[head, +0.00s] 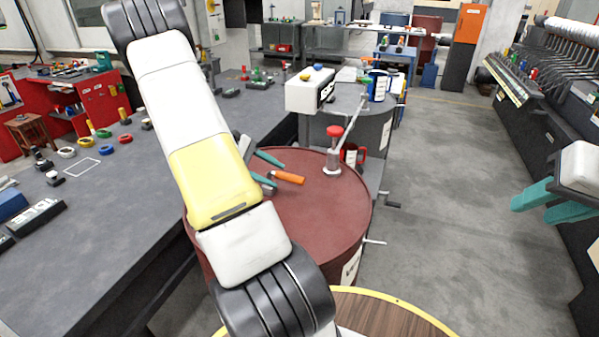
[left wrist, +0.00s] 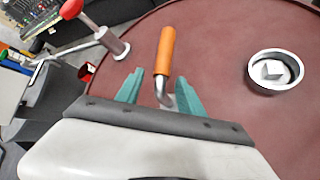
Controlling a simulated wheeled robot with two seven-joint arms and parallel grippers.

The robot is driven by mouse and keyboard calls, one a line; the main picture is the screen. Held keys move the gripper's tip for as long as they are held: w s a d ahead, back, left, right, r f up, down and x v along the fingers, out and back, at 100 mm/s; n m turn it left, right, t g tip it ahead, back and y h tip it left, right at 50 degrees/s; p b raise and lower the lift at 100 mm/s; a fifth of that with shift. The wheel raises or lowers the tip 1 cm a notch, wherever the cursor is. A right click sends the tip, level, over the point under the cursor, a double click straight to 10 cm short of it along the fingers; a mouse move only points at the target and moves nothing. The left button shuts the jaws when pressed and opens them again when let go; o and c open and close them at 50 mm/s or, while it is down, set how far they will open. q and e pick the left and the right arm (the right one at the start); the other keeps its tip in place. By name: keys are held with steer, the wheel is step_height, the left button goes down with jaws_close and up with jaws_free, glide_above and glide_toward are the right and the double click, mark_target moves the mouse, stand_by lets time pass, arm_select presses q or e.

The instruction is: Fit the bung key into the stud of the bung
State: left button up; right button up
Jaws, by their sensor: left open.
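The bung key, with an orange handle (head: 288,178) and a bent grey metal shank, is over the dark red barrel top (head: 325,205). It also shows in the left wrist view (left wrist: 166,52). My left gripper (head: 266,170) is open, and in the left wrist view its teal fingers (left wrist: 158,88) stand on either side of the shank, apart from it. The bung (left wrist: 275,71) is a silver ring with a square stud inside, to the right of the key in the left wrist view. My arm hides it in the head view. My right gripper (head: 545,205) is open and empty at the far right.
A post with a red knob (head: 333,140) and a long lever stands on the barrel top. A grey bench (head: 95,215) lies left. A round wooden top (head: 385,315) is in front. The right floor is clear.

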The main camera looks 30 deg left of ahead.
arm_select(q)
steer(key=shift+w+d+f, duration=0.1)
steer(key=shift+d+f, duration=0.1)
jaws_close()
steer(key=shift+r, duration=0.1)
stand_by(1.2)
